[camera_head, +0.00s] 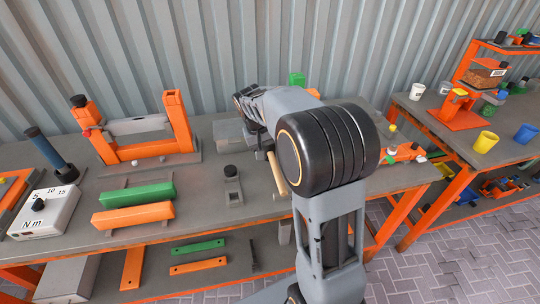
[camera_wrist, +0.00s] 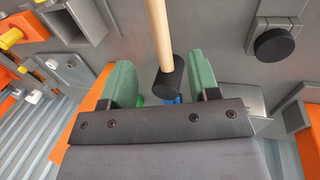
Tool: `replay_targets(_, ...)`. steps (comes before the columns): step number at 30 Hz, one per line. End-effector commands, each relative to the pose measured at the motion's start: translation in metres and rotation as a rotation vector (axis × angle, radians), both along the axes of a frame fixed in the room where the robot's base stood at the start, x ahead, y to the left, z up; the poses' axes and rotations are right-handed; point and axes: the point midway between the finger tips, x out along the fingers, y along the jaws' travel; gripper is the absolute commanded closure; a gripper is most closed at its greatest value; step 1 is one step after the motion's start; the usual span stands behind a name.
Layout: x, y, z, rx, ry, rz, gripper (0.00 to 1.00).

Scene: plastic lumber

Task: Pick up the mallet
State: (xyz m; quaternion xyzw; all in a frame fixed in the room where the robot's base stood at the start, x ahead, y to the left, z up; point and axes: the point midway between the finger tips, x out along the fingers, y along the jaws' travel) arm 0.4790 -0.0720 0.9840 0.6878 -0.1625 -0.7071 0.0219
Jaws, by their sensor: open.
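The mallet has a pale wooden handle and a dark head (camera_wrist: 168,84). In the wrist view the handle runs from the top edge down to the head, which lies between the two green fingers of my gripper (camera_wrist: 158,66). The fingers are apart, with a gap visible on each side of the mallet; I cannot tell the depth between them. In the head view only the wooden handle of the mallet (camera_head: 277,174) shows, on or just above the workbench; its head is hidden by my arm. My gripper's fingers are hidden there too.
The grey workbench (camera_head: 215,200) holds a grey block with a dark knob (camera_head: 232,183), a green bar (camera_head: 138,194) and an orange bar (camera_head: 133,215) to the left. An orange frame (camera_head: 177,120) stands behind them. A corrugated wall backs the bench. A second bench is at right.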

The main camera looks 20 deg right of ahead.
Motion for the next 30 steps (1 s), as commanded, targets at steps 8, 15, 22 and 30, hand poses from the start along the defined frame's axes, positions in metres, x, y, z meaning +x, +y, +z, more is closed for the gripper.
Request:
replay_targets(8,-0.002,-0.009,-0.036,0.001,0.000,0.000,0.44)
replay_targets(15,-0.004,-0.013,-0.049,0.001,0.002,-0.001,0.44)
replay_targets(22,-0.008,-0.021,-0.079,0.001,0.001,0.001,0.44)
replay_targets(30,-0.008,-0.025,-0.092,0.002,-0.001,0.000,0.44)
